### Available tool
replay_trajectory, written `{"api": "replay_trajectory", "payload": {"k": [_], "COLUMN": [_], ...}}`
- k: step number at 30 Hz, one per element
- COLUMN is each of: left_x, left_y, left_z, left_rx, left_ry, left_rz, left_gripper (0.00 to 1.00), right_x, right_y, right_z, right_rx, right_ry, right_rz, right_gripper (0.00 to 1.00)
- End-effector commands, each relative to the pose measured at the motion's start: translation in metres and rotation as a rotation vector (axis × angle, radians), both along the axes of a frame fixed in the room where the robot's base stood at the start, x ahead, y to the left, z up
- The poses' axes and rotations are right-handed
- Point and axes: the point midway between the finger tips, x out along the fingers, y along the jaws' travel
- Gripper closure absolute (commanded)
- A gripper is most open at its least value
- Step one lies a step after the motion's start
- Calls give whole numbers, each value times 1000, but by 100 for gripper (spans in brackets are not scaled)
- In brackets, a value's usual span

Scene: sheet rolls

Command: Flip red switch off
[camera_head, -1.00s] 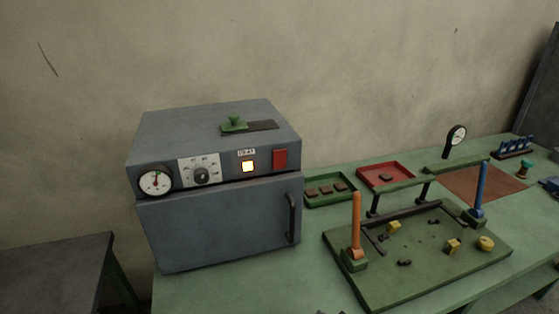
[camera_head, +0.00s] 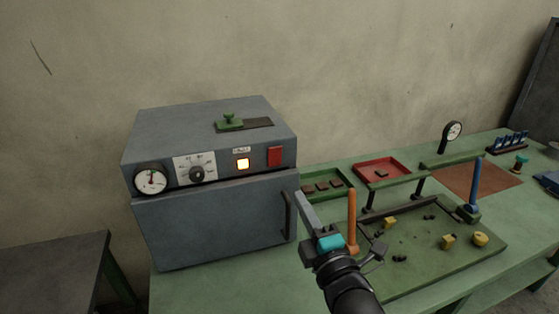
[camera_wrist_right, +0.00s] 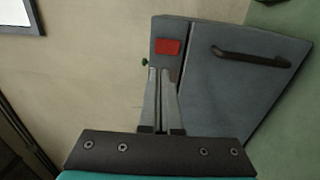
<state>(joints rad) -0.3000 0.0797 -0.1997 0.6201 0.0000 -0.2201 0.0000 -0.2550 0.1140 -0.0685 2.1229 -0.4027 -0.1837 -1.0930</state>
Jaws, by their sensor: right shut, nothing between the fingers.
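The red switch (camera_head: 275,156) is at the right end of the upper front panel of the grey oven (camera_head: 215,225). In the right wrist view the red switch (camera_wrist_right: 168,47) lies beyond the fingertips, with a gap that I cannot measure. My right gripper (camera_head: 303,196) is shut and empty, below and to the right of the switch, in front of the oven's right edge. Its two fingers also show close together in the right wrist view (camera_wrist_right: 159,72). My left gripper is not in view.
The oven's dark door handle (camera_head: 289,216) is beside my right gripper. A red tray (camera_head: 382,171) lies behind. The green table's front left is clear.

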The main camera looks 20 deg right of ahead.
Motion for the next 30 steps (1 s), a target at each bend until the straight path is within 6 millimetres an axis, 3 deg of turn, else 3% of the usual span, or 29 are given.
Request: {"api": "replay_trajectory", "payload": {"k": [8, 30], "left_x": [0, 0], "left_y": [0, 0], "left_z": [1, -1], "left_rx": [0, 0], "left_ry": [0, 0], "left_rz": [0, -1], "left_gripper": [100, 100], "right_x": [13, 119], "right_y": [0, 4], "right_z": [2, 14], "right_rx": [2, 4], "right_ry": [0, 2], "right_rz": [0, 0], "right_gripper": [100, 100]}}
